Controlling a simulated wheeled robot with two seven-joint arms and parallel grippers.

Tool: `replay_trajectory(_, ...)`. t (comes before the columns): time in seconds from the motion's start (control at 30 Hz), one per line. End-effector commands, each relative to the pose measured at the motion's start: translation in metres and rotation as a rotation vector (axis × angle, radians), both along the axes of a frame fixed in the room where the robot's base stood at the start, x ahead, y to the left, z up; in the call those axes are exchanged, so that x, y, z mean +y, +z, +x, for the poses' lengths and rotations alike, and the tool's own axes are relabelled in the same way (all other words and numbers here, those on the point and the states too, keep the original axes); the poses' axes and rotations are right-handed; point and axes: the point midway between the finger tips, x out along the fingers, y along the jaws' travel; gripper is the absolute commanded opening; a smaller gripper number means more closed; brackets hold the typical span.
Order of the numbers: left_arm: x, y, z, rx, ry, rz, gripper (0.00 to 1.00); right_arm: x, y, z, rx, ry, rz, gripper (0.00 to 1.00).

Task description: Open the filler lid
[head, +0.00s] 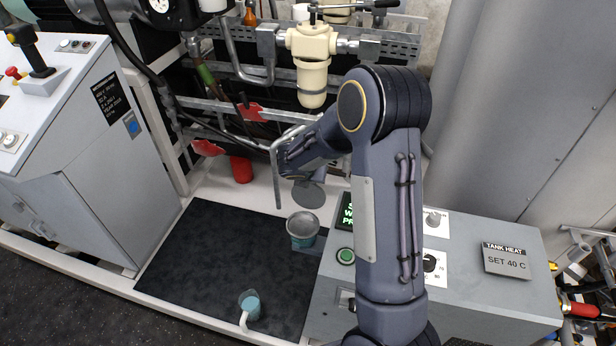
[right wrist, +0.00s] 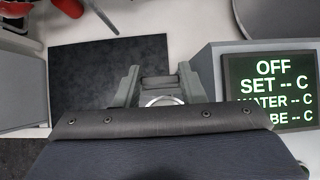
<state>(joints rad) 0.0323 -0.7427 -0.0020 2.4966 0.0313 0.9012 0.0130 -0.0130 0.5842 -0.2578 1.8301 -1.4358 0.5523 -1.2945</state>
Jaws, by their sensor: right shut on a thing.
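A round grey disc (head: 308,194), which looks like the filler lid, shows in the head view just below my right gripper (head: 304,178). A teal can (head: 302,230) with a grey top stands below it, near the control box. My right gripper (right wrist: 160,88) is shut on a small grey bar (right wrist: 160,81) between its fingers in the right wrist view; the bar looks like the lid's grip. A pale rounded edge (right wrist: 163,101) shows below the bar. My right wrist and arm hide much of the contact in the head view. My left gripper is not in view.
A teal jug (head: 250,303) stands on the dark mat (head: 190,268). The control box (head: 465,275) with its display (right wrist: 270,92) stands to the right. A cream filter housing (head: 312,80), pipes and a bent grey rod (head: 277,180) are behind. Much of the mat is clear.

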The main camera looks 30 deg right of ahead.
Motion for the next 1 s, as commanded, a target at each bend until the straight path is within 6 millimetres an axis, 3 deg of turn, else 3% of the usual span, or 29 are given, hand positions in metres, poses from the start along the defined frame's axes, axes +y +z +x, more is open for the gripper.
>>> replay_trajectory(0.77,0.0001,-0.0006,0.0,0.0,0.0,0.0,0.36,-0.0057,-0.0041,0.004,0.002,-0.001,0.0,0.0)
replay_trajectory(0.8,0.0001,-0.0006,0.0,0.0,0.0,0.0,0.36,-0.0057,-0.0041,0.0039,0.002,0.0,-0.001,0.37)
replay_trajectory(0.97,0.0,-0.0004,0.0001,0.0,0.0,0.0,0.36,-0.0055,-0.0039,0.0038,0.003,-0.001,0.0,0.58)
replay_trajectory(1.0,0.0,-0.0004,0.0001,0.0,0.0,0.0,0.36,-0.0054,-0.0038,0.0038,0.002,-0.001,0.001,0.58)
